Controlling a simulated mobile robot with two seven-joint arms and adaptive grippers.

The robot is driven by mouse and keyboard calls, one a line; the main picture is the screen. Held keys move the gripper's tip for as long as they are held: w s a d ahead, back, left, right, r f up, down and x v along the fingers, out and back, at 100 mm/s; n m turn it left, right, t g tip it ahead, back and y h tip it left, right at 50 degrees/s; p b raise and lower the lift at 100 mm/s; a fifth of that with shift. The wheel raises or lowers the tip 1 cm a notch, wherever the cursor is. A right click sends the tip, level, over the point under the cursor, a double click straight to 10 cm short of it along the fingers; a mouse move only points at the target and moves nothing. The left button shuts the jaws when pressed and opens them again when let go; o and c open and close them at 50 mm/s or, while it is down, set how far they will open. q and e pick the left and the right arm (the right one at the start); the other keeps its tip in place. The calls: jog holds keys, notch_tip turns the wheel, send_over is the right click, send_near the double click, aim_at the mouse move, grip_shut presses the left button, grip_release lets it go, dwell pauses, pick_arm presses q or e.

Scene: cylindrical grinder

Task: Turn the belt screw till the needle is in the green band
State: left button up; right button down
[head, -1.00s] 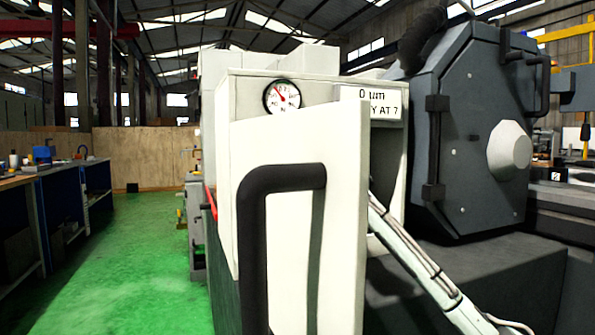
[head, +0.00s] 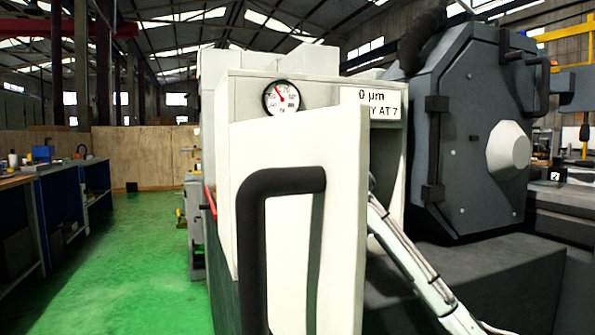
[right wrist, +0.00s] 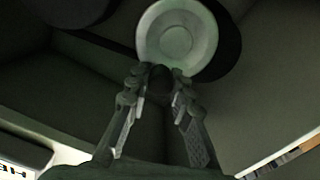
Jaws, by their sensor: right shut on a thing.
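The round gauge (head: 282,98) sits high on the pale cabinet in the head view. Its red needle points up and slightly left; I cannot make out the green band at this size. My right arm enters from the lower right and goes behind the white door, which hides its gripper. In the right wrist view my right gripper (right wrist: 160,75) is shut on a dark, round-ended piece, which I take for the belt screw (right wrist: 159,86). A pale round disc (right wrist: 177,40) lies just beyond the fingertips. My left gripper is in neither view.
The white door (head: 340,200) with its thick black handle (head: 252,230) stands close in front. A sign (head: 372,103), partly covered by the door, reads 0 µm. The dark grinder housing (head: 470,140) is at right. Green floor (head: 150,250) is clear at left.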

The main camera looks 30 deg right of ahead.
jog(key=shift+d+m, duration=0.25)
jog(key=shift+m, duration=0.55)
jog(key=shift+s+d+m+p, duration=0.15)
jog(key=shift+d+m+p, duration=0.15)
jog(key=shift+m+p, duration=0.35)
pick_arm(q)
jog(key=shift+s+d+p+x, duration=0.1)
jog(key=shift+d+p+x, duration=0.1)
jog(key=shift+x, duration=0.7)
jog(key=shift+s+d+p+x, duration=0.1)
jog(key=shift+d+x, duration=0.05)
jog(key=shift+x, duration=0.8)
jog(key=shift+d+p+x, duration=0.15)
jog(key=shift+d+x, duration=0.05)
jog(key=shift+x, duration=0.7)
pick_arm(e)
jog(key=shift+s+d+f+m, duration=0.1)
jog(key=shift+d+m, duration=0.15)
jog(key=shift+m, duration=0.6)
jog(key=shift+d+f+m, duration=0.1)
jog(key=shift+d+m, duration=0.15)
jog(key=shift+m, duration=0.55)
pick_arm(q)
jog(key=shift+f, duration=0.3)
pick_arm(e)
jog(key=c, duration=1.3)
grip_release()
jog(key=shift+c, duration=0.2)
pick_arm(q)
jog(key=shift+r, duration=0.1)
